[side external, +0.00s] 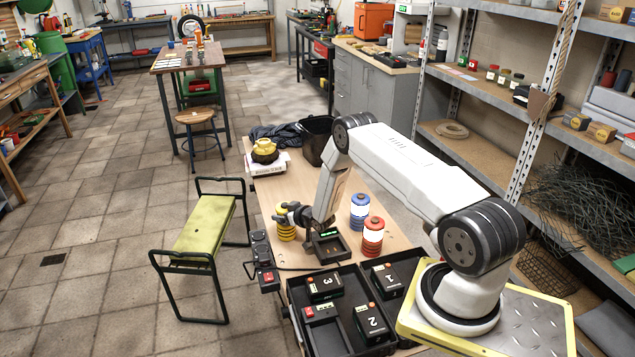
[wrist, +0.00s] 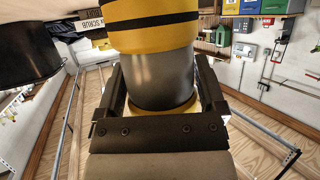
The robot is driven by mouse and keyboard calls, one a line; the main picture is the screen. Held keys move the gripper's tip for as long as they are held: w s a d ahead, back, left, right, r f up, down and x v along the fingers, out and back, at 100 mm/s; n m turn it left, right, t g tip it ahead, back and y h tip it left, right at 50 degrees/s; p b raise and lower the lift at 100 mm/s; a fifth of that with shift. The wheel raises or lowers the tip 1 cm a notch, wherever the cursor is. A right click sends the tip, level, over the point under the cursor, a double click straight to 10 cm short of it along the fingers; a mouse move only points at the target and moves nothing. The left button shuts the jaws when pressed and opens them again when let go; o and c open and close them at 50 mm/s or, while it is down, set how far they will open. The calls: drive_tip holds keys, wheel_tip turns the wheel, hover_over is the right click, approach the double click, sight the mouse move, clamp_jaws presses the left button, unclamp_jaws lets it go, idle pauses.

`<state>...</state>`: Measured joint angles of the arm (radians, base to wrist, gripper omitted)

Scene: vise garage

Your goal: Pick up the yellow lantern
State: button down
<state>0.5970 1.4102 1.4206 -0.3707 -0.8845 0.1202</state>
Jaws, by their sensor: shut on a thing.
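The yellow lantern (side external: 286,233) is upright at the left edge of the wooden bench in the side view, partly hidden by my gripper (side external: 291,214). My gripper is shut on it. In the wrist view the lantern (wrist: 152,30) fills the space between the two dark fingers (wrist: 160,98), showing yellow bands with a black stripe and a grey middle. I cannot tell whether its base touches the bench. A blue lantern (side external: 359,212) and a red lantern (side external: 373,238) stand to the right, apart from my gripper.
A small black tray (side external: 345,257) lies right of the yellow lantern. A large black case (side external: 343,290) with numbered battery packs is in front. A dark bucket (side external: 311,150) and a yellow-topped pot (side external: 264,150) stand at the back. A charger (side external: 265,275) hugs the left edge.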

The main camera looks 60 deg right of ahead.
drive_tip(key=shift+r, duration=0.25)
drive_tip(key=shift+r, duration=0.85)
drive_tip(key=s+a+r, duration=0.6)
drive_tip(key=s+r, duration=0.5)
drive_tip(key=s, duration=0.1)
drive_tip(key=shift+s, duration=0.35)
drive_tip(key=shift+d+m, duration=0.2)
drive_tip(key=shift+m, duration=0.1)
